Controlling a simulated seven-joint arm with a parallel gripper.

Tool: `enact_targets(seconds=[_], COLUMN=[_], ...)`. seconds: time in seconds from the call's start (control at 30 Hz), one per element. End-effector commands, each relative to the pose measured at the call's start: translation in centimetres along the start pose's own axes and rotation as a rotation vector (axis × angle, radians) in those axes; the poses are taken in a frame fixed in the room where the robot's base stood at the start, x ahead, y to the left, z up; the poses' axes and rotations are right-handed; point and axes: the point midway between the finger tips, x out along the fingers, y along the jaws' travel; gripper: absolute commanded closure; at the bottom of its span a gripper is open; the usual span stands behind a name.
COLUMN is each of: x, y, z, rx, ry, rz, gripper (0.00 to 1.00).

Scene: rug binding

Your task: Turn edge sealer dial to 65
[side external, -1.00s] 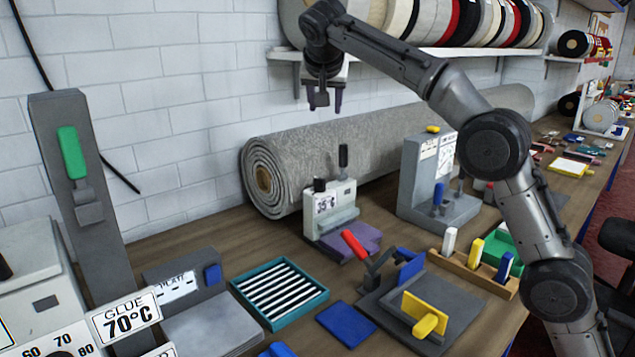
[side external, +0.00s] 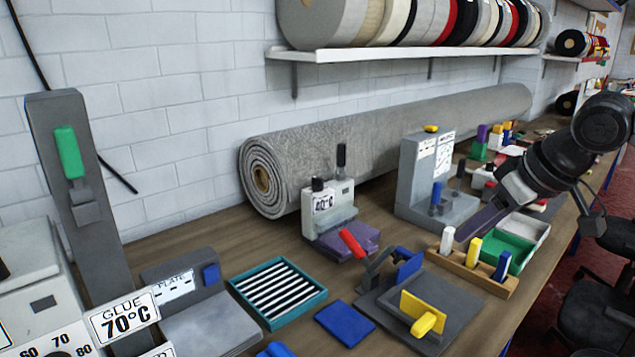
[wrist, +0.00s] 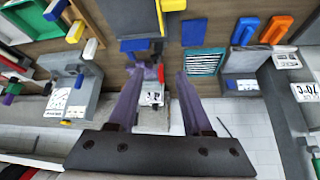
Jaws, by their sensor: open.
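A white-grey machine (side external: 20,290) at the lower left in the side view has a scale reading 60, 70, 80 and a "GLUE 70°C" sign (side external: 125,315); its dial is cut off or too small to make out. A small press (side external: 343,212) with a 40°C label, black knob (side external: 317,184) and purple plate (side external: 352,242) stands mid-bench. No part is clearly labelled edge sealer. My gripper (side external: 464,236) is at the right, above the block rack, empty. In the wrist view its purple fingers (wrist: 160,72) are apart, with the small press (wrist: 152,97) seen between them.
A block rack (side external: 470,280), green-and-white tray (side external: 520,240) and tall grey machine (side external: 415,175) are near my gripper. A grey jig (side external: 385,305), striped teal tray (side external: 278,290) and blue plate (side external: 345,322) lie in front. A rolled rug (side external: 340,150) lies along the wall.

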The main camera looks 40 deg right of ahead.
Motion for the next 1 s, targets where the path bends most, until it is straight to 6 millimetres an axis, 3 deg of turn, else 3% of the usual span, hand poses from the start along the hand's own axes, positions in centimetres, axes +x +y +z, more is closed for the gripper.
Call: enact_targets(seconds=[0.03,0.17,0.27,0.37,0.57,0.77,0.9,1.0], x=[0.6,2.4,3.6,4.2,5.0,6.1,8.1,10.5], y=[0.0,-0.2,-0.4,-0.4,-0.4,-0.6,-1.0,-1.1], z=[1.6,4.2,3.7,1.7,-4.9,-14.6,-20.9,-24.3], rx=[-0.021,-0.081,-0.116,-0.136,-0.163,-0.212,-0.262,-0.298], ry=[-0.003,0.018,0.082,0.164,0.359,0.614,0.777,0.869], rz=[-0.013,-0.046,-0.054,-0.048,-0.021,-0.011,-0.048,-0.101], gripper=[0.5,0.5,0.5,0.5,0.5,0.5,0.5,0.5])
